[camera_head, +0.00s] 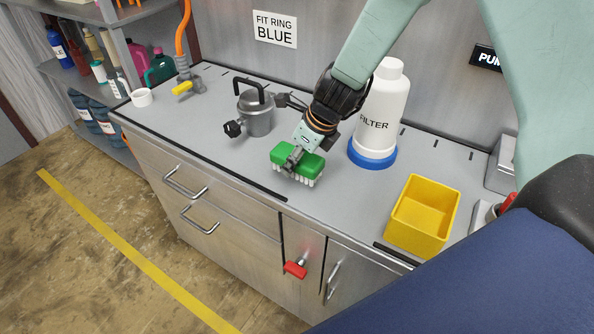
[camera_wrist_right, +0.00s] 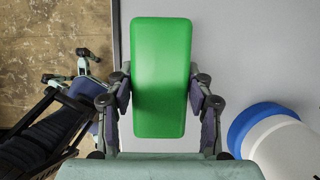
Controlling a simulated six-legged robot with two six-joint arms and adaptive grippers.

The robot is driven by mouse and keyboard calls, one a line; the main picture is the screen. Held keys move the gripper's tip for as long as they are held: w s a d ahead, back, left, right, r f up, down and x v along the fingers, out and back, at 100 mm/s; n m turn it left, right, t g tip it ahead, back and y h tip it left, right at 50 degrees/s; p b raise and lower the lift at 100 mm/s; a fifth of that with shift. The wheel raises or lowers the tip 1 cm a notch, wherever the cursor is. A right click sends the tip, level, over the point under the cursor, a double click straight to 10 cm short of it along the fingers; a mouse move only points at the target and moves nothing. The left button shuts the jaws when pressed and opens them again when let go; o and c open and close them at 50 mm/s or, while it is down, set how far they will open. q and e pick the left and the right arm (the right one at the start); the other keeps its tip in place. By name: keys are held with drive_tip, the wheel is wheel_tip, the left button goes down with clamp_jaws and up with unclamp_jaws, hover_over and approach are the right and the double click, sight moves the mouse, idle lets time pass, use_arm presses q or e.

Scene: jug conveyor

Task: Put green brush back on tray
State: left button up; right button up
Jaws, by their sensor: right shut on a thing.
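The green brush (camera_head: 307,162) has a green block back and pale bristles pointing down. It is over the front part of the grey counter, beside the filter bottle; I cannot tell if the bristles touch the counter. My right gripper (camera_head: 293,158) is shut on it. In the right wrist view the green back of the brush (camera_wrist_right: 160,75) stands lengthwise between the two fingers of my right gripper (camera_wrist_right: 161,88). Jointed parts of mine show at that view's left edge; I cannot tell whether they include my left gripper. I can make out no flat tray.
A white FILTER bottle (camera_head: 382,112) with a blue ring (camera_head: 370,156) stands right of the brush. An empty yellow bin (camera_head: 421,216) is further right. A grey metal jug (camera_head: 256,118) and white cup (camera_head: 142,97) stand left. The counter (camera_head: 205,120) between them is clear.

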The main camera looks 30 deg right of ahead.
sight(304, 158)
drive_tip(key=b+x, duration=0.2)
drive_tip(key=x, duration=0.1)
drive_tip(key=shift+s+f, duration=0.15)
drive_tip(key=shift+f, duration=0.3)
drive_tip(key=shift+d, duration=0.15)
drive_tip(key=shift+s, duration=0.3)
drive_tip(key=shift+b, duration=0.3)
drive_tip(key=o, duration=1.2)
drive_tip(key=shift+w+f, duration=0.15)
drive_tip(key=shift+w, duration=0.25)
drive_tip(key=shift+c, duration=0.2)
drive_tip(key=shift+o, duration=0.3)
drive_tip(key=shift+s, duration=0.3)
drive_tip(key=shift+w+r, duration=0.1)
drive_tip(key=shift+r, duration=0.2)
drive_tip(key=shift+r+p, duration=0.3)
drive_tip(key=shift+p, duration=0.2)
drive_tip(key=p+v, duration=0.5)
drive_tip(key=shift+s+r, duration=0.2)
drive_tip(key=shift+r, duration=0.2)
drive_tip(key=shift+d+r+p, duration=0.1)
drive_tip(key=shift+r+p, duration=0.55)
drive_tip(key=shift+p, duration=0.15)
drive_tip(key=p+v, duration=0.3)
drive_tip(key=shift+s+d+r+p, duration=0.2)
drive_tip(key=shift+s+r+p, duration=0.05)
drive_tip(key=shift+s+p, duration=0.15)
drive_tip(key=shift+r+p, duration=0.3)
drive_tip(key=shift+p, duration=0.2)
